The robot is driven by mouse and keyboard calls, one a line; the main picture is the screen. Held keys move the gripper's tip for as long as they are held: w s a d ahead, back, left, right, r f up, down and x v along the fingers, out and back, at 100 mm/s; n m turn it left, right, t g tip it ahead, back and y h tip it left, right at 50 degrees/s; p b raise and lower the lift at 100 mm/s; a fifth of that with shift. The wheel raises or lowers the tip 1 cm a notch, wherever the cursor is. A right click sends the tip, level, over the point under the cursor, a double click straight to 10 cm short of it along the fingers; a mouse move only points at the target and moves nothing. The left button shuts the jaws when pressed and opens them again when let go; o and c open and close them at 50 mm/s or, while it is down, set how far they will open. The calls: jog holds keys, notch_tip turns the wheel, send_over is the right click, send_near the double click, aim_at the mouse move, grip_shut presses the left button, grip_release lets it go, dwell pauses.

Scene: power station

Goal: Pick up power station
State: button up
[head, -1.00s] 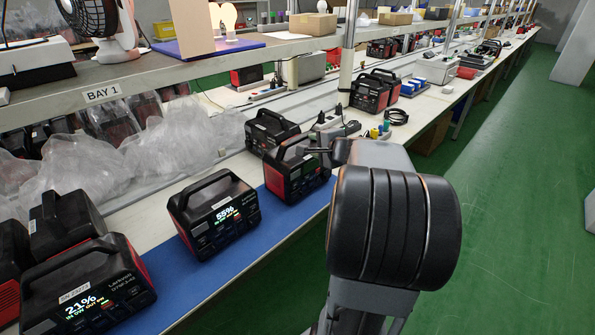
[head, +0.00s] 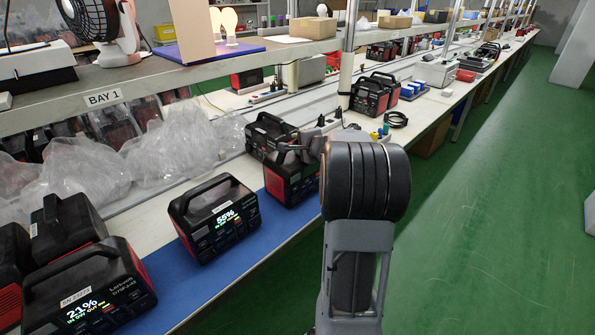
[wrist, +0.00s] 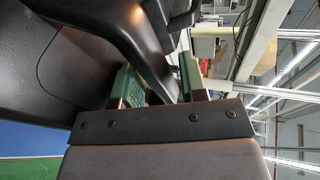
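Several black and red power stations with top handles stand along the bench. One (head: 272,180) is partly hidden behind my gripper (head: 300,150), on the far end of the blue mat (head: 190,262). Another (head: 215,218), reading 55%, stands nearer on the mat, and one (head: 90,288) reading 21% is at the near left. In the wrist view, a black power station handle (wrist: 148,52) runs between the green-padded fingers of my gripper (wrist: 162,85). The fingers look open around it, with a visible gap. Firm contact is not visible.
A shelf marked BAY 1 (head: 103,98) overhangs the bench, carrying a fan (head: 98,22). Clear plastic wrap (head: 75,165) lies behind the stations. A post (head: 347,70) rises beyond my gripper. The green floor (head: 480,220) at right is clear.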

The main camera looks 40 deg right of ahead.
jog(key=shift+c, duration=0.3)
grip_shut()
jog(key=shift+f, duration=0.15)
dwell(0.9)
jog(key=shift+w+r, duration=0.1)
jog(key=shift+r, duration=0.15)
